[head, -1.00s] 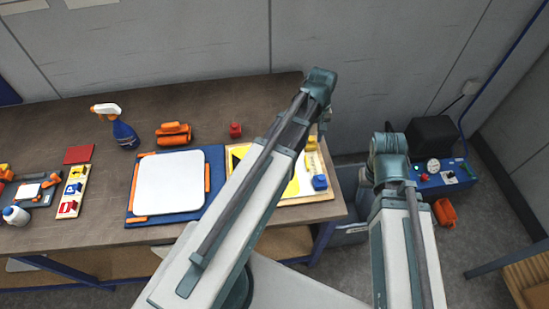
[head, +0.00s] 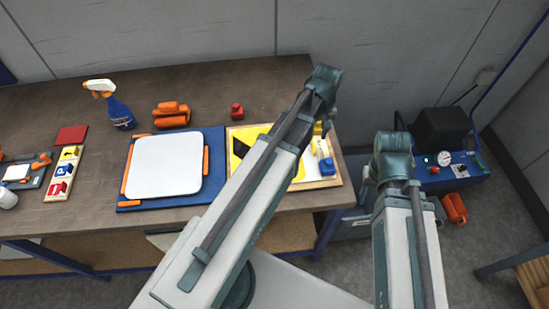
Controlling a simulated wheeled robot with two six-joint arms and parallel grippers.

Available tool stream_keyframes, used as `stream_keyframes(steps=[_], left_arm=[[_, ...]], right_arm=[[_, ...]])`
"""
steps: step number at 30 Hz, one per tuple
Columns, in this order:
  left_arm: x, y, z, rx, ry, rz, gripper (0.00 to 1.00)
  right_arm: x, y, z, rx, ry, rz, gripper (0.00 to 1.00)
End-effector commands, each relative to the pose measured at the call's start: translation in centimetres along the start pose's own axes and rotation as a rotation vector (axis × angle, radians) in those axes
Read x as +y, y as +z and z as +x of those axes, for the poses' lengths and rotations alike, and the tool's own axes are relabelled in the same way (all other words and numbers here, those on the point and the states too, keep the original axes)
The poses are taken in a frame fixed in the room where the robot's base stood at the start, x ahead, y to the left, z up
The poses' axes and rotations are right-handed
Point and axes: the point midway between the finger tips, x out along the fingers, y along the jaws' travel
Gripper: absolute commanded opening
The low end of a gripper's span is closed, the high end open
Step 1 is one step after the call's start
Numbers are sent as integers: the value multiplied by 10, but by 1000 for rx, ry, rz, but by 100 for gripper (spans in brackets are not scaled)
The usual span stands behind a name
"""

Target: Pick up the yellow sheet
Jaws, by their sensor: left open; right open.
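The yellow sheet (head: 251,134) lies on a light wooden board at the right end of the workbench, with a black shape beside its left part. My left arm crosses in front of it and hides its middle. A yellow piece of it also shows to the right of the arm. My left arm's elbow stands above the board's far right corner, and my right arm is to the right, off the bench. Neither gripper's fingers can be seen; they are hidden behind the arm links or outside the picture.
On the wooden board (head: 331,184) is a blue and yellow tool (head: 326,166). A white panel (head: 164,166) lies on a blue mat (head: 212,134) to its left. A spray bottle (head: 118,109), orange clamps (head: 171,115) and a red block (head: 237,111) stand behind. A compressor (head: 455,168) sits beyond the bench.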

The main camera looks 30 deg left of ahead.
Motion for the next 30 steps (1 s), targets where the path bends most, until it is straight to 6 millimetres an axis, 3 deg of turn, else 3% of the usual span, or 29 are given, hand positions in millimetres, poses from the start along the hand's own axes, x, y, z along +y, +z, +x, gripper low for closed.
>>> stream_keyframes(steps=[8, 21, 30], left_arm=[[0, 0, 6, 0, 0, 0, 46], [-2, -2, 53, 0, 0, 0, 46], [-2, -2, 52, 0, 0, 0, 44]], right_arm=[[0, 0, 6, 0, 0, 0, 50], [-5, -3, 52, 0, 0, 1, 50], [-5, -3, 52, 0, 0, 0, 50]])
